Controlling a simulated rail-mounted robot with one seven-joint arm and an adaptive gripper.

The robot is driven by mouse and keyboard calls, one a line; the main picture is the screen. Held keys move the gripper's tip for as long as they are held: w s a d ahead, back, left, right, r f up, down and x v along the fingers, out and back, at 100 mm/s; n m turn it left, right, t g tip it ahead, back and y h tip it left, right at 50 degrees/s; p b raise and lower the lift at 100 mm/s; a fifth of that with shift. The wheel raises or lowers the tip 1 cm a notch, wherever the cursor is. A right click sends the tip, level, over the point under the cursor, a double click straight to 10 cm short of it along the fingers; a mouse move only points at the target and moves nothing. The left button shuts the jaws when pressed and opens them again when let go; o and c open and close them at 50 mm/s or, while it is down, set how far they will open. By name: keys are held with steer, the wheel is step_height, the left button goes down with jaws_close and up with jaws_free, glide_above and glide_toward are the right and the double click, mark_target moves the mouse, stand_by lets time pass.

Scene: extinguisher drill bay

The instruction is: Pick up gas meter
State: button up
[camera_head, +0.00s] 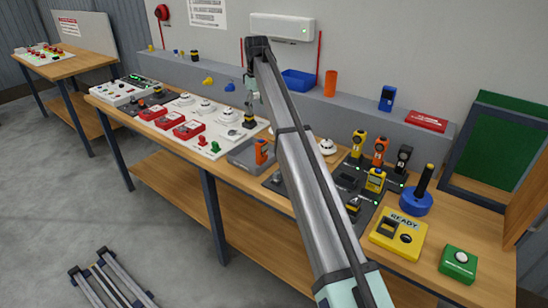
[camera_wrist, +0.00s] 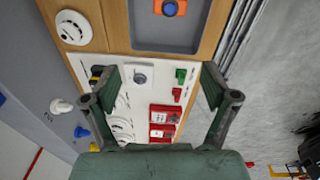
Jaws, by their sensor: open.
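No label marks the gas meter. A yellow handheld unit with a small screen (camera_head: 375,181) on the dark dock looks most like it, but I cannot be sure. Yellow (camera_head: 358,143), orange (camera_head: 380,151) and black (camera_head: 403,157) handheld units stand upright behind it. An orange unit (camera_head: 262,151) is in a grey tray (camera_head: 240,155); its orange end (camera_wrist: 170,8) shows at the top of the wrist view. My gripper (camera_wrist: 163,88) is open and empty above the white board, left of the dock in the head view.
The white board (camera_wrist: 140,55) carries red boxes (camera_wrist: 163,115) and green and red switches. A blue bin (camera_head: 298,80), orange cylinder (camera_head: 330,83) and blue device (camera_head: 388,98) are on the rear ledge. A yellow READY box (camera_head: 398,233) and green button box (camera_head: 458,263) stand at front right.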

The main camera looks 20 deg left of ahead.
steer(key=d, duration=0.1)
steer(key=m+p, duration=0.1)
steer(key=p, duration=0.2)
glide_toward(262, 148)
steer(key=shift+g+h, duration=0.3)
steer(key=shift+h, duration=0.1)
steer(key=w+f, duration=0.1)
steer(key=f, duration=0.1)
steer(key=a+f, duration=0.1)
steer(key=f, duration=0.1)
steer(key=w+a+f, duration=0.1)
steer(key=f, duration=0.1)
steer(key=shift+w+a, duration=0.15)
steer(key=shift+w, duration=0.2)
steer(key=shift+s+d+f+p, duration=0.1)
steer(key=shift+d+f+p, duration=0.1)
steer(key=shift+f+p, duration=0.75)
steer(key=shift+s+d+f+p, duration=0.15)
steer(key=shift+f+p, duration=0.35)
steer(key=shift+f, duration=1.25)
steer(key=c, duration=1.4)
